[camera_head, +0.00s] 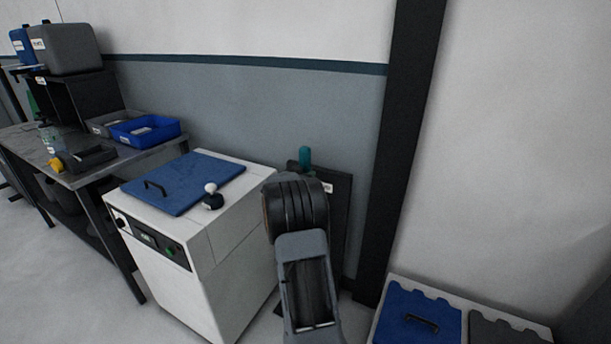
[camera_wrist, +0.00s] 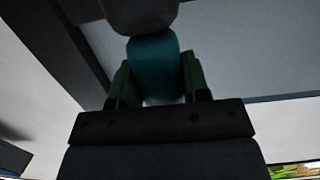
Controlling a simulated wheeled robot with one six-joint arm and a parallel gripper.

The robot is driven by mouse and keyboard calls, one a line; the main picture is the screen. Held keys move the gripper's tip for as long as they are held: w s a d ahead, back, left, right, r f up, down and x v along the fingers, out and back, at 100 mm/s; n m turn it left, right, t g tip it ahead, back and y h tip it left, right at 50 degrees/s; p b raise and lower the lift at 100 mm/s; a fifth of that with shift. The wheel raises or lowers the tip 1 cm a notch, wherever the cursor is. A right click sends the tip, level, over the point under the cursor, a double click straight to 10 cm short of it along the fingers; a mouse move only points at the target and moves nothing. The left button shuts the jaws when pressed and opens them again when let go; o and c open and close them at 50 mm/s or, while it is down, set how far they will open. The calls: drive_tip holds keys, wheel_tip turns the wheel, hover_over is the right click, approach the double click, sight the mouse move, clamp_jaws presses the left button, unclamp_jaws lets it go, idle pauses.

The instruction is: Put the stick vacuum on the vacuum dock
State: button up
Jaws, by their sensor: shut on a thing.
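My gripper (camera_wrist: 157,80) is shut on a teal part of the stick vacuum (camera_wrist: 153,55), with one green finger on each side. A dark grey rounded part of the vacuum sits just beyond the teal part in the wrist view. In the head view, a teal end of the vacuum (camera_head: 305,157) shows above my arm, in front of the wall. A dark upright panel with a white label, which looks like the vacuum dock (camera_head: 340,212), stands against the wall just behind and right of my arm. My arm hides the gripper and most of the vacuum there; I cannot tell whether vacuum and dock touch.
A white machine (camera_head: 240,225) with a blue lid (camera_head: 190,180) stands close left of my arm. A workbench (camera_head: 80,175) with a blue bin (camera_head: 145,130) is farther left. A dark post (camera_head: 400,130) rises at the right, and a low unit with a blue panel (camera_head: 418,318) is at lower right.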

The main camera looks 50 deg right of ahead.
drive_tip(key=shift+w+d+f, duration=0.4)
drive_tip(key=shift+f, duration=0.2)
drive_tip(key=shift+f+b, duration=0.6)
drive_tip(key=shift+f, duration=0.85)
drive_tip(key=o, duration=1.1)
drive_tip(key=shift+a+f, duration=0.1)
drive_tip(key=shift+f, duration=0.1)
